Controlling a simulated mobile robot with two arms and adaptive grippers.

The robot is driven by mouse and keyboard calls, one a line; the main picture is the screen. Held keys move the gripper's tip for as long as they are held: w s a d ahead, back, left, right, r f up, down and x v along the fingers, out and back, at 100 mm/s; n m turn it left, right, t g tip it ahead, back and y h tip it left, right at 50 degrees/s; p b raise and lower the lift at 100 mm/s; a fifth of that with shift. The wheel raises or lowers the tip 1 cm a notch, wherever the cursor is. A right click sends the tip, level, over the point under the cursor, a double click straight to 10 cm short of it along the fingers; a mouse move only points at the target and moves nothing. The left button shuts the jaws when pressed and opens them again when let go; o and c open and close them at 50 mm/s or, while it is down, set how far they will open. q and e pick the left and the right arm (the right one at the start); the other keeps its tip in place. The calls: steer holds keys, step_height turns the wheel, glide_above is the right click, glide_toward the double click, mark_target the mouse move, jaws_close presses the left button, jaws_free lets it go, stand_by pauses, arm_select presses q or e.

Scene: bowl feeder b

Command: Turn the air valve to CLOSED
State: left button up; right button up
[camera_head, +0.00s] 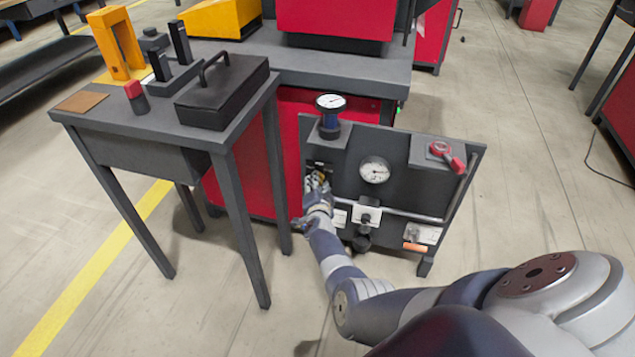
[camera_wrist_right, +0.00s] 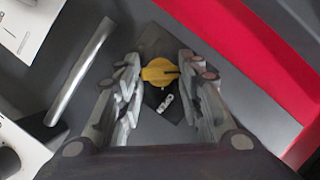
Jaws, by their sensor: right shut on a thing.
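The air valve is a round yellow knob (camera_wrist_right: 160,72) on a dark plate of the grey panel (camera_head: 400,185). A thin dark mark on the knob points right in the right wrist view. My right gripper (camera_wrist_right: 157,80) has its fingers on both sides of the knob and is shut on it. In the head view my right gripper (camera_head: 317,182) is at the panel's left part and hides most of the knob. A small white label with dark print (camera_wrist_right: 165,103) lies below the knob; it is too blurred to read. My left gripper is not in view.
A pressure gauge (camera_head: 375,170), a blue-topped regulator (camera_head: 331,118) and a red lever (camera_head: 447,156) are on the panel. A metal bar (camera_wrist_right: 80,72) stands out beside the gripper. A grey table (camera_head: 127,112) with a black case (camera_head: 222,92) stands at the left.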

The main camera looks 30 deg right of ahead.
steer(key=shift+a+n+p, duration=0.1)
steer(key=shift+n+p, duration=0.2)
stand_by(0.6)
steer(key=o, duration=1.1)
